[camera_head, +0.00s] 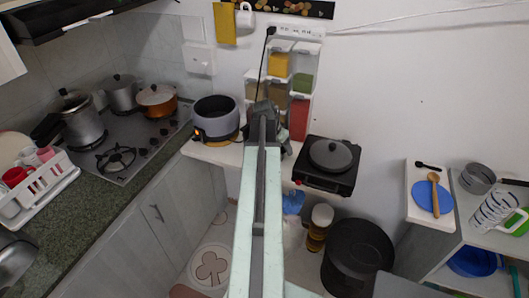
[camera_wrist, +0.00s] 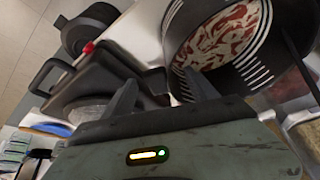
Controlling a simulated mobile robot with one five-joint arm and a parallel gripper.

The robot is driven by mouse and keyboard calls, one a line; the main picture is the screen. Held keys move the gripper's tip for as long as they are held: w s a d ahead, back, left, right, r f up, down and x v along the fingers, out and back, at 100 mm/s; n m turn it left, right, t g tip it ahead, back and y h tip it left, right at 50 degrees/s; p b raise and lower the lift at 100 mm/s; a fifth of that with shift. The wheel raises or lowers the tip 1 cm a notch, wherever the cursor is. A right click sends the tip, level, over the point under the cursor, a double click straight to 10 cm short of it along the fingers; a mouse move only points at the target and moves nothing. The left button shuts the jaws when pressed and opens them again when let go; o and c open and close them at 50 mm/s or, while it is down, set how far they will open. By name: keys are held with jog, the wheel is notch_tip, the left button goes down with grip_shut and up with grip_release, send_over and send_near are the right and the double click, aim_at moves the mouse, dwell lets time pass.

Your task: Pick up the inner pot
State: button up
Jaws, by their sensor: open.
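The rice cooker (camera_head: 215,126) stands on the white shelf by the wall, grey with a small orange light at its lower left. In the wrist view the dark inner pot (camera_wrist: 258,78) shows white marks on its inner wall and a red-and-white patterned bottom.
A black burner (camera_head: 326,170) with a lidded pan (camera_head: 331,153) stands right of my arm. Spice dispensers (camera_head: 300,100) hang on the wall behind my gripper. A stove (camera_head: 115,150) with several pots is at left. A large black bin (camera_head: 357,258) stands below the burner.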

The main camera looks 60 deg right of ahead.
jog(key=shift+d+f, duration=0.1)
jog(key=shift+f, duration=0.05)
grip_shut()
jog(key=shift+r+p, duration=0.2)
jog(key=shift+p, duration=0.15)
